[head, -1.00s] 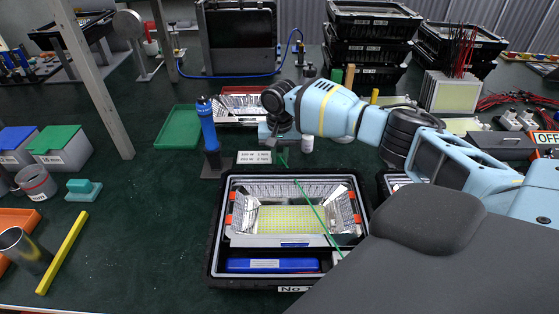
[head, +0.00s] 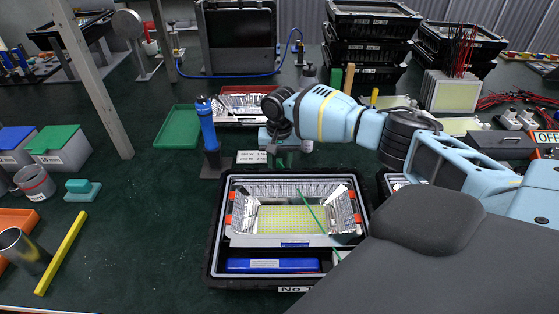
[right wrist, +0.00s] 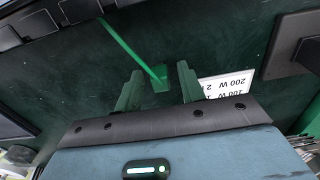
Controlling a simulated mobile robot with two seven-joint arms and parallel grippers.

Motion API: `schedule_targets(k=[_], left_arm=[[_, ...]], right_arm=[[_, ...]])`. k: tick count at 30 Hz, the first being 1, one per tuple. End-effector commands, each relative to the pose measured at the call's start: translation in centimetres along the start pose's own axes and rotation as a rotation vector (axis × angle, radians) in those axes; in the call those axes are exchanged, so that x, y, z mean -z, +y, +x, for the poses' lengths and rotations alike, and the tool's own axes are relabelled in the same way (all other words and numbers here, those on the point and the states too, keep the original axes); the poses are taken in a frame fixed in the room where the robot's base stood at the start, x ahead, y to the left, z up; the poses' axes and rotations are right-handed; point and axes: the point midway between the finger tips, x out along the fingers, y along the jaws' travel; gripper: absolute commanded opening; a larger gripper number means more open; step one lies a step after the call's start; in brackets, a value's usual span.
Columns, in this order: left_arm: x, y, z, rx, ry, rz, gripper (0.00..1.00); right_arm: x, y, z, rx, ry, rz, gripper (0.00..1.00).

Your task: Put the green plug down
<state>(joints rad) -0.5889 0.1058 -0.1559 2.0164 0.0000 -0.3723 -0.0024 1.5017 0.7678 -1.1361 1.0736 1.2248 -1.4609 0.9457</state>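The green plug (right wrist: 160,77) shows in the right wrist view as a small green block on the dark green surface, with a thin green cable (right wrist: 128,48) running from it to the upper left. My right gripper (right wrist: 160,71) is open. Its two green fingers stand apart on either side of the plug, with a gap visible on both sides. In the head view my right gripper (head: 283,158) is low, just behind the black case, and the plug cannot be made out there. The green cable (head: 312,213) crosses the case. My left gripper is out of view.
The black case (head: 213,240) holds a reflector housing (head: 290,218) and a blue block (head: 272,265). A white wattage label (head: 253,157) lies beside my right gripper. A blue cylinder on a stand (head: 207,125), a green tray (head: 178,128) and another reflector housing (head: 241,104) are nearby.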

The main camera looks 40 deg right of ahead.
Motion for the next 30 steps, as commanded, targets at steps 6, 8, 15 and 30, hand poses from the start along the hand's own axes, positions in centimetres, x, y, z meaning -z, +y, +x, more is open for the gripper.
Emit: schedule_targets(k=[6,8,15,30], left_arm=[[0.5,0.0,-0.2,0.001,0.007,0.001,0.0],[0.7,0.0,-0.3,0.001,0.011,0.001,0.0],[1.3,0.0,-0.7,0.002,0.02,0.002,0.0],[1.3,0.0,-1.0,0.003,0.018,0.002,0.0]], right_arm=[[0.1,-0.1,-2.5,0.003,0.003,0.0,0.39],[0.1,0.0,-3.7,0.004,0.004,0.0,0.39],[0.1,-0.1,-8.5,0.004,0.003,-0.001,0.39],[0.0,0.0,-12.2,0.0,0.0,0.0,0.42]])
